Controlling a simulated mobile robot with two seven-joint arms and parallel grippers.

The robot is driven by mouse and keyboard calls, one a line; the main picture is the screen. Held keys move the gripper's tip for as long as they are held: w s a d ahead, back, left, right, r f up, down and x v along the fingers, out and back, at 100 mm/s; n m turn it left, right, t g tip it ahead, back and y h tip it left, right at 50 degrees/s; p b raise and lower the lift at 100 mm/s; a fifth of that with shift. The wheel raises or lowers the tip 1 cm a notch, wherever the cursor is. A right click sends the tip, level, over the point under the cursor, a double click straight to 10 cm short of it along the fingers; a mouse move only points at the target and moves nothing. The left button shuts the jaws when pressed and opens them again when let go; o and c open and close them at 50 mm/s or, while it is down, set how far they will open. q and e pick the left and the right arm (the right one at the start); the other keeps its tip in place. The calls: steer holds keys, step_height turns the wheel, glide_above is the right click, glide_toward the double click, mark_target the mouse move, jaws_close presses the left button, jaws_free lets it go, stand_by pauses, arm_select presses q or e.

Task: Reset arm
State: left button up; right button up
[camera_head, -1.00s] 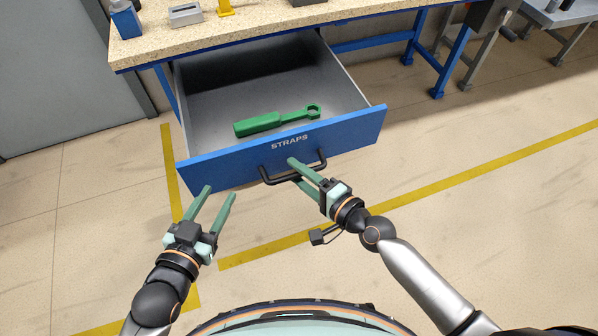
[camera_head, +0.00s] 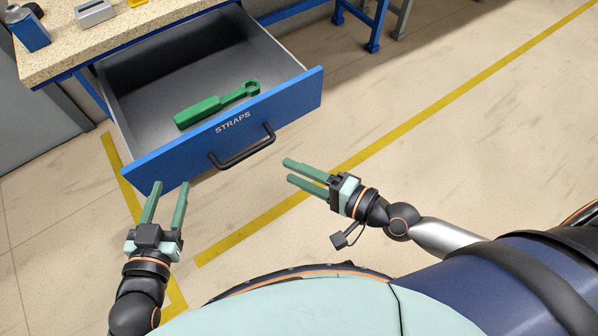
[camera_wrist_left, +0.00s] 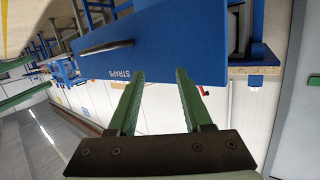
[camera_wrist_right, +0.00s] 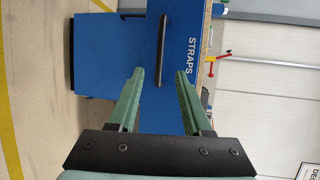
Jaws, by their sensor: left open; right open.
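My left gripper (camera_head: 165,188) is open and empty, just in front of the left end of the drawer front. It also shows open in the left wrist view (camera_wrist_left: 160,75). My right gripper (camera_head: 288,171) is open and empty, to the right of the black handle (camera_head: 242,150) and apart from it. In the right wrist view (camera_wrist_right: 160,72) its fingers point toward the drawer front with nothing between them. The blue drawer (camera_head: 285,104), marked STRAPS, is pulled open. A green wrench-like tool (camera_head: 215,104) lies in it.
The workbench top (camera_head: 75,48) is above the drawer and holds a blue container (camera_head: 28,30) and a grey block (camera_head: 95,13). Yellow floor lines (camera_head: 435,103) cross the floor. The floor to the right of the drawer is clear.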

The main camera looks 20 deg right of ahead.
arm_select(q)
steer(key=shift+w+r, duration=0.2)
steer(key=shift+r, duration=0.15)
steer(key=shift+f, duration=0.15)
